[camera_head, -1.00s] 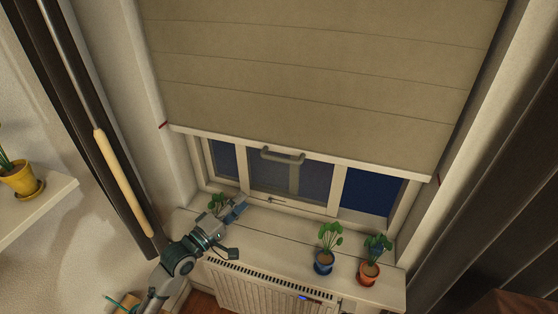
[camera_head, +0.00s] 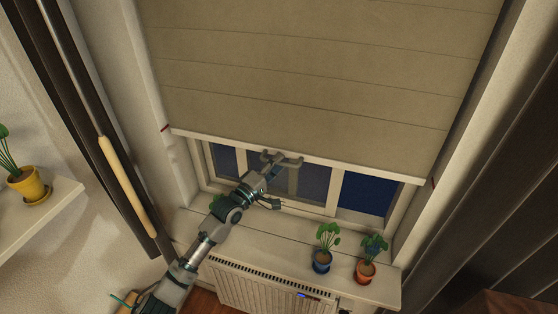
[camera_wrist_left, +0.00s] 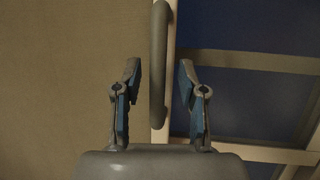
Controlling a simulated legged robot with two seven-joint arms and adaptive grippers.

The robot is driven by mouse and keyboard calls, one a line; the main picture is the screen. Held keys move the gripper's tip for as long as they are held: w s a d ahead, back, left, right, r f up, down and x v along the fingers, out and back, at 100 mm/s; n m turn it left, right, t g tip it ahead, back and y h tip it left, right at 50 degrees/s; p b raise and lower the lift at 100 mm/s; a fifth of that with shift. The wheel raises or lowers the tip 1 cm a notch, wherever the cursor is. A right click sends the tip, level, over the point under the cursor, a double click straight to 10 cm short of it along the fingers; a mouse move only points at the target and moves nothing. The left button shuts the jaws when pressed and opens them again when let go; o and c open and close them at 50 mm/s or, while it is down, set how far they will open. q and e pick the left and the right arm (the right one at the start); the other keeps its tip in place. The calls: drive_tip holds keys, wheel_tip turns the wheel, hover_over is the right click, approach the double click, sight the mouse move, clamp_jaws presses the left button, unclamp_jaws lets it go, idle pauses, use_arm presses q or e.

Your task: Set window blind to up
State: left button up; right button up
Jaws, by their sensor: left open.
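The beige window blind (camera_head: 320,75) hangs over the upper part of the window, its pale bottom bar (camera_head: 375,171) above the lower panes. A grey handle (camera_head: 291,160) is fixed at the middle of that bar. My left gripper (camera_head: 274,184) is at the handle, hiding part of it from the head view. In the left wrist view the handle (camera_wrist_left: 158,65) runs upright between the two open fingers of my left gripper (camera_wrist_left: 159,72), with a gap on each side. The blind's fabric (camera_wrist_left: 60,80) fills the left of that view. My right gripper is not in view.
Potted plants stand on the sill: a blue pot (camera_head: 321,262) and an orange pot (camera_head: 365,271) at right, and one partly behind my arm. A radiator (camera_head: 265,290) is below. A shelf (camera_head: 45,215) with a yellow pot (camera_head: 28,186) is at left. Dark curtains (camera_head: 500,170) flank the window.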

use_arm(q)
drive_tip(key=shift+w+d+r, duration=0.1)
drive_tip(key=shift+w+d, duration=0.15)
drive_tip(key=shift+w, duration=0.15)
drive_tip(key=shift+c, duration=0.2)
clamp_jaws()
